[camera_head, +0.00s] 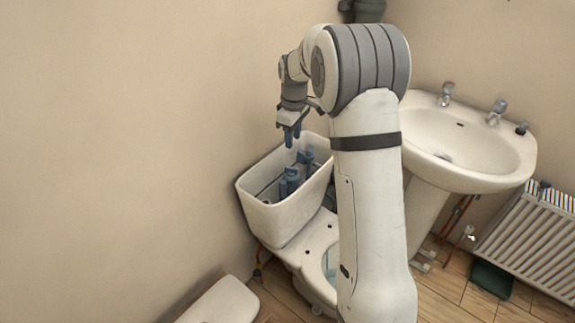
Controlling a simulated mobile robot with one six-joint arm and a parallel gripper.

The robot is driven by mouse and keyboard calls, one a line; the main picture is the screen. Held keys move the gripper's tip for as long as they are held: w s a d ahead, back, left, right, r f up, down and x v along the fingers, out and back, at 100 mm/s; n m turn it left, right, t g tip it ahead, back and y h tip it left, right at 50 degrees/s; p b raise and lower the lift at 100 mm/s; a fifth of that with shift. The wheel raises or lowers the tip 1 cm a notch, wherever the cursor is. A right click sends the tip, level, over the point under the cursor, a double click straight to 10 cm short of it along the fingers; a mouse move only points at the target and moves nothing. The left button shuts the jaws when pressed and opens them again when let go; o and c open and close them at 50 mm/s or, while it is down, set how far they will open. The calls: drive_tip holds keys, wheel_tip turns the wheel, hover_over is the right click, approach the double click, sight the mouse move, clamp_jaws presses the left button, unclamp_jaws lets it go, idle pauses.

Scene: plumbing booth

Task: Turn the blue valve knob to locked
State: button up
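An open white toilet cistern (277,222) stands left of centre, with blue-grey fittings (291,182) inside it. I cannot tell which of these parts, if any, is the blue valve knob; they are small and partly hidden by the cistern walls. My gripper (292,140) points down over the back rim of the cistern, above the fittings and seemingly apart from them. Its two bluish fingers show close together with a narrow gap. It is too small to tell how far open they are, and nothing is seen between them.
The toilet bowl (318,250) is below the cistern, partly behind my arm. A white basin (465,150) with taps and a radiator (530,240) stand at right. A pale lid-like piece (225,302) is at lower left. A dark green object (491,278) lies on the floor.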

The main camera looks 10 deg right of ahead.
sight(288, 167)
drive_tip(key=w+f+n, duration=0.1)
drive_tip(key=w+f, duration=0.1)
drive_tip(key=f, duration=0.1)
drive_tip(key=w+f+n, duration=0.1)
drive_tip(key=w+f, duration=0.2)
drive_tip(key=f, duration=0.1)
drive_tip(key=w+f+n+b, duration=0.1)
drive_tip(key=w+f, duration=0.1)
drive_tip(key=f, duration=0.2)
drive_tip(key=shift+w+d+f+g, duration=0.1)
drive_tip(key=shift+w+g, duration=0.2)
drive_tip(key=shift+w, duration=0.05)
wheel_tip(288, 167, down, 8)
drive_tip(key=shift+r, duration=0.2)
drive_tip(key=shift+c, duration=0.2)
clamp_jaws()
